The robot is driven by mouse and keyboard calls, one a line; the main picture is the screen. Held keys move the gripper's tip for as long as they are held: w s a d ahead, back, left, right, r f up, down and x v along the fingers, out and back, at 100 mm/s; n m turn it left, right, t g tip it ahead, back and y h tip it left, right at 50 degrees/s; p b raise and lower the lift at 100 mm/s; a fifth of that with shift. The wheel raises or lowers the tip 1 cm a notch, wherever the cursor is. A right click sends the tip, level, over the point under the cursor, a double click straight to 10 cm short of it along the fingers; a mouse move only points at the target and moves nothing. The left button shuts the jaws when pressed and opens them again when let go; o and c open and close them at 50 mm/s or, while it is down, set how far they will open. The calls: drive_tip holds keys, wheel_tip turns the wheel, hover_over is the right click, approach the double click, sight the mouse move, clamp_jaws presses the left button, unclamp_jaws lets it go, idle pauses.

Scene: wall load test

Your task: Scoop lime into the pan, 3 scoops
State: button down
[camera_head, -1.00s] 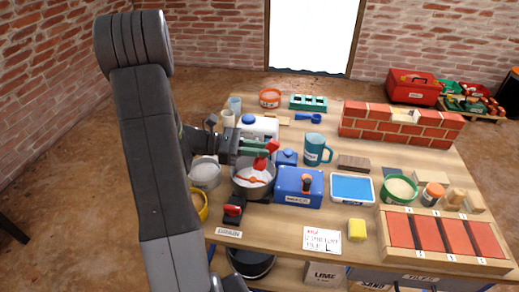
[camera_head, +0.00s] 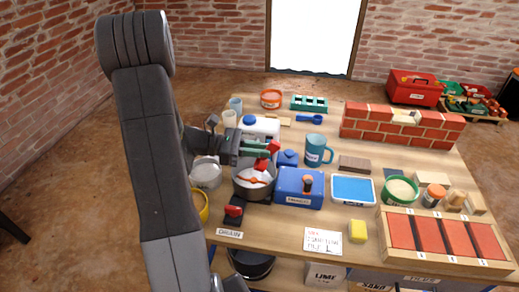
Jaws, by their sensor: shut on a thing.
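My gripper (camera_head: 262,149) has green fingers and is shut on a red tool (camera_head: 272,147), perhaps a scoop handle. It is over the far rim of a dark round pan (camera_head: 241,190). The red tool's lower end is at or just above the pan, and I cannot tell whether it touches. Pale material and an orange-red cross-shaped piece show inside the pan. A grey bowl (camera_head: 206,175) with pale contents stands left of the pan, partly hidden by my arm. A box labelled LIME (camera_head: 324,275) is below the table front.
A blue box (camera_head: 290,190) stands close right of the pan, with a blue mug (camera_head: 316,151) behind it. A white jug (camera_head: 262,127) stands behind my gripper. A black-and-red device (camera_head: 234,211) is in front. A brick wall (camera_head: 400,127) is at the back right.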

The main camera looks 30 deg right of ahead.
drive_tip(key=shift+r+p, duration=1.95)
drive_tip(key=shift+r, duration=0.1)
